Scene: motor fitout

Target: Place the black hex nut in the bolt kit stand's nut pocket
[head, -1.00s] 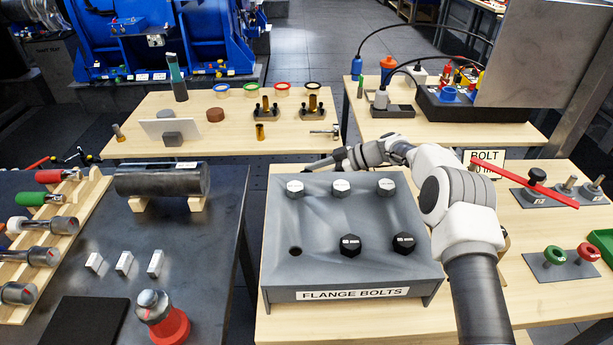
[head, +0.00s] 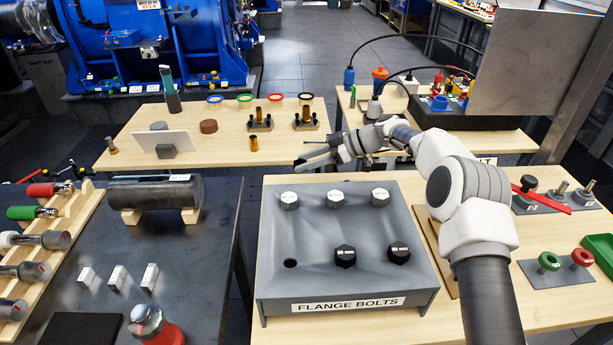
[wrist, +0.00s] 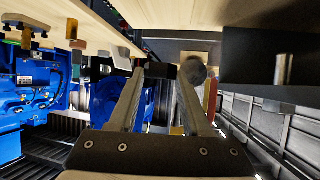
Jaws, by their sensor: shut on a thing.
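My gripper (head: 302,165) reaches out to the left just past the back edge of the flange bolt block, above the gap before the far table. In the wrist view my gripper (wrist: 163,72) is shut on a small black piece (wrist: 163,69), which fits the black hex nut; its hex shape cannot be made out. The nut cannot be picked out in the head view. A sign (head: 488,161) at the right, mostly behind my arm, is the only sign of the bolt kit stand. The stand and its nut pocket are not clearly visible.
The grey flange bolt block (head: 347,304) stands below my arm, with hex heads on top and one open hole. A red bar (head: 541,199) and a plate with pegs (head: 560,202) lie at the right. The far table (head: 220,166) carries small parts.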

